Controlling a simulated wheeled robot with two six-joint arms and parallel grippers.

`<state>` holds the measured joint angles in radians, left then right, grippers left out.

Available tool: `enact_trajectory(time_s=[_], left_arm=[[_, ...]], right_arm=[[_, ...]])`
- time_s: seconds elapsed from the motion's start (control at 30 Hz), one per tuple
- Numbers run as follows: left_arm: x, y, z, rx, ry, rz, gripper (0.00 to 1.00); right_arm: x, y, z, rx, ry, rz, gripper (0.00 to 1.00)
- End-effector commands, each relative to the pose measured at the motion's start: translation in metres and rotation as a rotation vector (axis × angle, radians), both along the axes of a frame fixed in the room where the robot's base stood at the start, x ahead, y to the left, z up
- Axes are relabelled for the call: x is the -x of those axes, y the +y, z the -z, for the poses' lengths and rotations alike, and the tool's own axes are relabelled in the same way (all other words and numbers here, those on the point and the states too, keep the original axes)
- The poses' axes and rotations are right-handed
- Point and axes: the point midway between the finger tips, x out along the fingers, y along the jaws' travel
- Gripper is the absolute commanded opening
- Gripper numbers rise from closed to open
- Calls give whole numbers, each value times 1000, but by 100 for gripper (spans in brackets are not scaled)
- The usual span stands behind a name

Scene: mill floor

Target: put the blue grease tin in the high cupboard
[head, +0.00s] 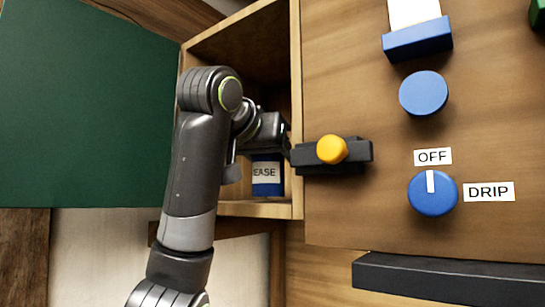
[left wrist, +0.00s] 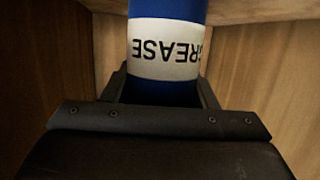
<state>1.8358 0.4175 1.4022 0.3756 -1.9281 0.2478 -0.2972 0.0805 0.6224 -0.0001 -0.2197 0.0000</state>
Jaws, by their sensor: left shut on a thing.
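The blue grease tin (head: 267,186) with a white label is inside the open wooden cupboard (head: 297,60), low down near its bottom board. My left arm reaches into the cupboard from the left and front. My left gripper (left wrist: 162,94) is shut on the tin, one finger on each side, in the left wrist view. The tin (left wrist: 165,45) looks upright between the fingers. The arm hides part of the tin and the cupboard's inside. I cannot tell whether the tin's base touches the board. My right gripper is not in view.
The green cupboard door (head: 85,100) stands open at left. Right of the opening, a wooden panel (head: 350,225) carries a dark lever with a yellow knob (head: 332,149), a blue button (head: 423,93) and a blue dial (head: 433,194) pointing to OFF. A dark bar (head: 450,278) lies below.

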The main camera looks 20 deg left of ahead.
Motion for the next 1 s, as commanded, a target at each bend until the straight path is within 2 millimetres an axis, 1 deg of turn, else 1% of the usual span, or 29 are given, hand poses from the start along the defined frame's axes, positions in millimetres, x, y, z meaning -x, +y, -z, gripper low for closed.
enact_trajectory(time_s=[0.13, 0.37, 0.5, 0.53, 0.67, 0.7, 1.0], left_arm=[[0, 0, 6, 0, -2, 0, 21], [1, 0, 6, 1, -2, 1, 21], [1, 0, 11, 1, -2, 1, 21], [0, 0, 11, 0, 0, 1, 54], [0, 0, 10, 0, 0, 1, 71], [0, 0, 10, 0, 0, 1, 74], [0, 0, 9, 0, 0, 1, 74]], right_arm=[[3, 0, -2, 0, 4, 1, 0], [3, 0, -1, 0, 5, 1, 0], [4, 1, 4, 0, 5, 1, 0], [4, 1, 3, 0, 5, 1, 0], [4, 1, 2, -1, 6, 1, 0], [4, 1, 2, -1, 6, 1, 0], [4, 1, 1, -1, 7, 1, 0]])
